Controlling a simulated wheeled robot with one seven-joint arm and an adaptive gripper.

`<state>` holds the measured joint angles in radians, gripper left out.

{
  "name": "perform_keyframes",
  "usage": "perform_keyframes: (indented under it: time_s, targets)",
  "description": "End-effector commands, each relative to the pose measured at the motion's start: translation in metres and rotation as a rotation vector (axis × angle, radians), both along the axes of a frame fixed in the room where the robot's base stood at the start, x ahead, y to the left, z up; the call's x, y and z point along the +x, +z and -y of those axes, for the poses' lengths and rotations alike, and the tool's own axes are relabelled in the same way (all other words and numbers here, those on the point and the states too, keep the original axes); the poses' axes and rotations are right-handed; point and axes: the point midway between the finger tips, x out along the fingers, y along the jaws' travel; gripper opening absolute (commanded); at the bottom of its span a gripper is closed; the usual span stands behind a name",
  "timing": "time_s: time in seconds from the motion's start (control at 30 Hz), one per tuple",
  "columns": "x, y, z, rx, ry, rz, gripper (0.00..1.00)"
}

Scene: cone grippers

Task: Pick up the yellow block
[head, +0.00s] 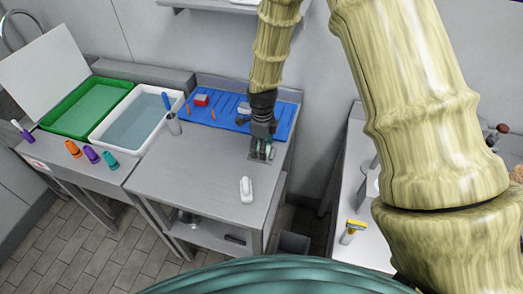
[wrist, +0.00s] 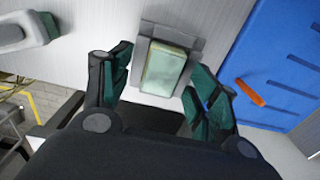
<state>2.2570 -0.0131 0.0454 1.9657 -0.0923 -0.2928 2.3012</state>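A pale yellow-green block (wrist: 165,70) sits in a grey square tray (wrist: 195,45) on the metal table, in the wrist view. It is the only block-like thing of a yellowish tint near my gripper. In the head view it is mostly hidden by my gripper (head: 261,154), which points down at the table just in front of the blue mat. In the wrist view the dark green finger pads stand apart on either side of the block's near end. My gripper is open; I cannot tell whether a pad touches the block.
The blue mat (head: 228,112) holds a red block (head: 201,100) and orange sticks. A white device (head: 246,190) lies on the table front. A grey cup (head: 173,124) and a water basin (head: 135,130) are left. A yellow-headed tool (head: 354,227) is on the right counter. The table's middle is clear.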

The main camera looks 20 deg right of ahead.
Motion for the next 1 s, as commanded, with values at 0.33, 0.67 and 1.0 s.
perform_keyframes:
  time_s: [0.33,0.67,1.0]
  targets:
    - [0.0,0.0,0.0,0.0,0.0,0.0,0.1]
    - [0.001,0.004,0.0,0.0,0.0,0.002,0.1]
    - [0.001,0.04,0.0,-0.001,0.0,0.004,0.1]
